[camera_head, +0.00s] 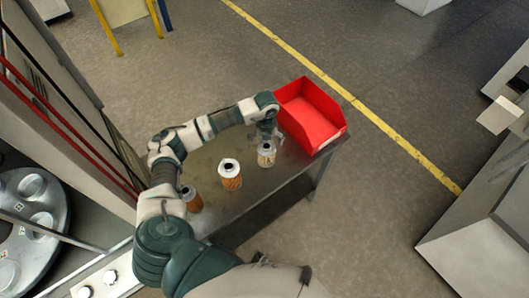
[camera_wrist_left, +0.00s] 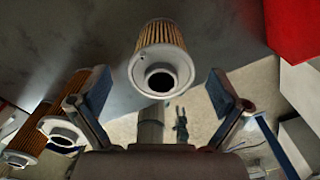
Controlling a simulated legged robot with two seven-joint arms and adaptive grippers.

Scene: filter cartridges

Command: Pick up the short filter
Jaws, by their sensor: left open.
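Three filter cartridges stand on the metal table. The one nearest the red bin, a small pale filter (camera_head: 266,155), looks like the short one. An orange-and-white filter (camera_head: 231,180) stands to its left, and another orange filter (camera_head: 191,200) is partly hidden behind my left arm. My left gripper (camera_head: 272,132) is right by the pale filter, at its far side. My right gripper is not in view.
An open red bin (camera_head: 318,125) stands at the table's right end, close to my left gripper. The wrist view shows two other filters at left, the nearer one (camera_wrist_left: 68,110) beside the left finger. Bare metal table (camera_head: 236,208) lies in front of the filters.

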